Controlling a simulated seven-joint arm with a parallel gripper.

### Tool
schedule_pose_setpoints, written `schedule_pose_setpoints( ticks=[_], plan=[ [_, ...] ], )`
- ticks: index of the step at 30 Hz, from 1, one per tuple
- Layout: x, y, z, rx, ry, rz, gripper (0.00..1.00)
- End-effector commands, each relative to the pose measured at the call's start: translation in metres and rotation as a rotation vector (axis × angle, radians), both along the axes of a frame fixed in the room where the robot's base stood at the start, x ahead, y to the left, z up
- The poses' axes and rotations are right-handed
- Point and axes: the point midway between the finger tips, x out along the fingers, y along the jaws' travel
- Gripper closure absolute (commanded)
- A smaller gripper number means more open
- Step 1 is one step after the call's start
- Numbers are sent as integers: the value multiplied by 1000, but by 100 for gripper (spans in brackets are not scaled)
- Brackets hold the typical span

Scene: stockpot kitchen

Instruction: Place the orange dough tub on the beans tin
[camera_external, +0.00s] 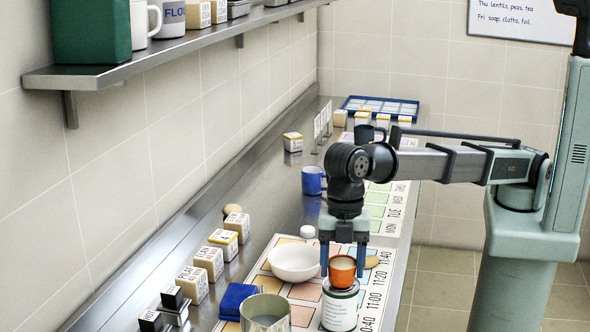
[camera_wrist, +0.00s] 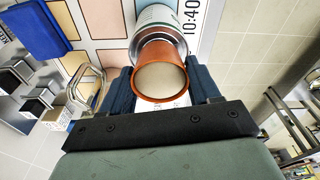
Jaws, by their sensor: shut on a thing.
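The orange dough tub (camera_external: 342,277) is upright between the fingers of my gripper (camera_external: 342,258), which is shut on it. In the wrist view the tub (camera_wrist: 160,97) shows its pale, filled top between the two dark blue fingers of my gripper (camera_wrist: 163,92). The beans tin (camera_external: 339,309), white-labelled with a grey metal top, stands directly below the tub. The tin also shows behind the tub in the wrist view (camera_wrist: 157,20). The tub's base overlaps the tin's top in the external view; I cannot tell whether they touch or a small gap is left.
A blue cloth (camera_external: 237,298), several labelled blocks and a blue mug (camera_external: 312,180) are on the counter. A wall shelf (camera_external: 170,50) runs along the left.

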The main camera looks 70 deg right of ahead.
Motion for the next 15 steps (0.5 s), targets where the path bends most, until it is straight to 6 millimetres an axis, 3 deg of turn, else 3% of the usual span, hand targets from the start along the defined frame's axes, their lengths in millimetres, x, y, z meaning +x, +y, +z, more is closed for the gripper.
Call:
schedule_pose_setpoints(
  ticks=[12,13,15],
  plan=[
    [0,0,-4,0,0,0,72],
    [0,0,-4,0,0,0,36],
    [0,0,-4,0,0,0,29]
  ],
)
